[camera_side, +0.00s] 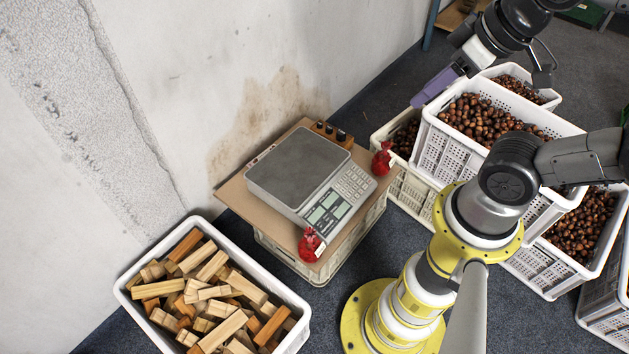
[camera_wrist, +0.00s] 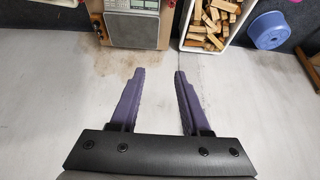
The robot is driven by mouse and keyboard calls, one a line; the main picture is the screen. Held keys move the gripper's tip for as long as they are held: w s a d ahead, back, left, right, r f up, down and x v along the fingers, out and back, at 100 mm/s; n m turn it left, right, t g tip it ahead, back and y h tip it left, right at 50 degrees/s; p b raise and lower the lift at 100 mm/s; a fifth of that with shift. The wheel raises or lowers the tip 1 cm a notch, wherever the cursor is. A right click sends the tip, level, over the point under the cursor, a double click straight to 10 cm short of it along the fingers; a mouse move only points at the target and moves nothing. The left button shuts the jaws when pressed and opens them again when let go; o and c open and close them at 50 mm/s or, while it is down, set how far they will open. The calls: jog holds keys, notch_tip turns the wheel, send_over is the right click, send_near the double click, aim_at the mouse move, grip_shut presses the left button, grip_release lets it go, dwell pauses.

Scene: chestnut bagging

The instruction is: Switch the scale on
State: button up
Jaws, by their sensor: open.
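The scale (camera_side: 299,167) is grey, with a flat weighing plate and a front panel (camera_side: 335,205) of display windows and keys. It sits on a brown board (camera_side: 236,197) on top of a crate, against the wall. I cannot tell whether its display is lit, nor make out a switch. The scale also shows upside down at the top of the wrist view (camera_wrist: 132,27), partly cut off. My gripper (camera_side: 417,103) is up at the right, above the chestnut crates and well apart from the scale. In the wrist view its purple fingers (camera_wrist: 160,72) are spread, with nothing between them.
Red net bags (camera_side: 309,246) (camera_side: 381,161) stand at the board's front-left and right corners. Small dark items (camera_side: 332,131) line its back edge. A white crate of wood blocks (camera_side: 129,287) is at the lower left. Stacked chestnut crates (camera_side: 446,148) fill the right. A blue tub (camera_wrist: 268,30) shows in the wrist view.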

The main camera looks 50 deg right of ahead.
grip_shut()
dwell(1.5)
